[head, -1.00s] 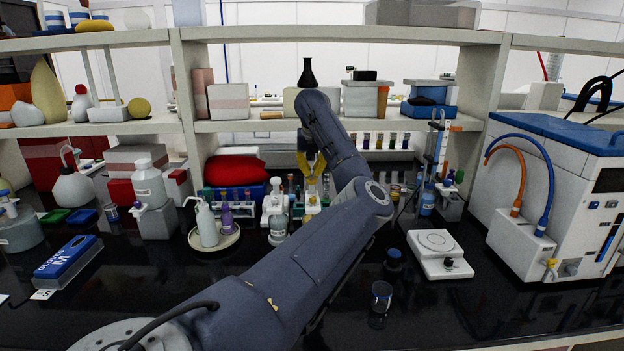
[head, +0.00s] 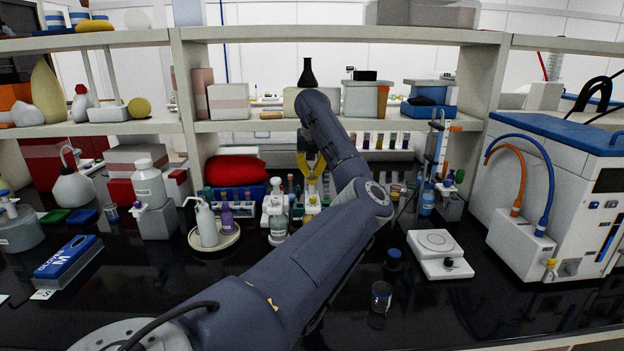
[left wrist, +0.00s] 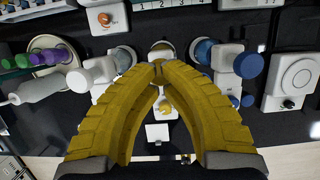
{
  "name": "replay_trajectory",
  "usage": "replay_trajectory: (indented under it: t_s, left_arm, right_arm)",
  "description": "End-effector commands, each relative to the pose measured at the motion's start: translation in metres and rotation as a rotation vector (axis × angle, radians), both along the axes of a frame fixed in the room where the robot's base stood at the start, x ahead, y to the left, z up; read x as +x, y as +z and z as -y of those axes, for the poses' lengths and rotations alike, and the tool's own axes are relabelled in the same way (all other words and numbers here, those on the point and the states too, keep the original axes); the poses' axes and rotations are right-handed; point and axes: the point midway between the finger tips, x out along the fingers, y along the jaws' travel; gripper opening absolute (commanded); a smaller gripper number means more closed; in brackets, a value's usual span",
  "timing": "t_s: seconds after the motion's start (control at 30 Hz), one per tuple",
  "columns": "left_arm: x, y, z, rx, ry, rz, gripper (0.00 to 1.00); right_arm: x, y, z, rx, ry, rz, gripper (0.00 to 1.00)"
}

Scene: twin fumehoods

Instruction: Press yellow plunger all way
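My left gripper (head: 311,172) points down over the crowded back middle of the bench. Its two yellow fingers show large in the left wrist view (left wrist: 158,66), where the tips come together with nothing visible between them. A small yellow knob (left wrist: 166,106) on a white body shows through the gap between the fingers, below the tips. I cannot tell for certain which is the plunger, nor whether the fingertips touch either. My right gripper is not in view.
Close around the gripper stand blue-topped bottles (left wrist: 248,65) and a white-capped squeeze bottle (left wrist: 38,88). A white balance (head: 439,250) stands to the right, and a tray with bottles (head: 228,238) to the left.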

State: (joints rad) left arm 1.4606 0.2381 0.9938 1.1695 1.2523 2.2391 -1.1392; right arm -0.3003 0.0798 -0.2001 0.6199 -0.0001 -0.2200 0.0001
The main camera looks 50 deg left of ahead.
Motion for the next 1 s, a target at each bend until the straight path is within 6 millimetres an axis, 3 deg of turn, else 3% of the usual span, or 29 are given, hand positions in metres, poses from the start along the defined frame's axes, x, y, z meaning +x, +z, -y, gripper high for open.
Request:
replay_trajectory:
  t_s: [1.0]
  left_arm:
    - [0.0,-0.022,0.0,0.0,0.0,-0.001,0.0]
  right_arm:
    - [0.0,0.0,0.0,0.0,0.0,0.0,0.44]
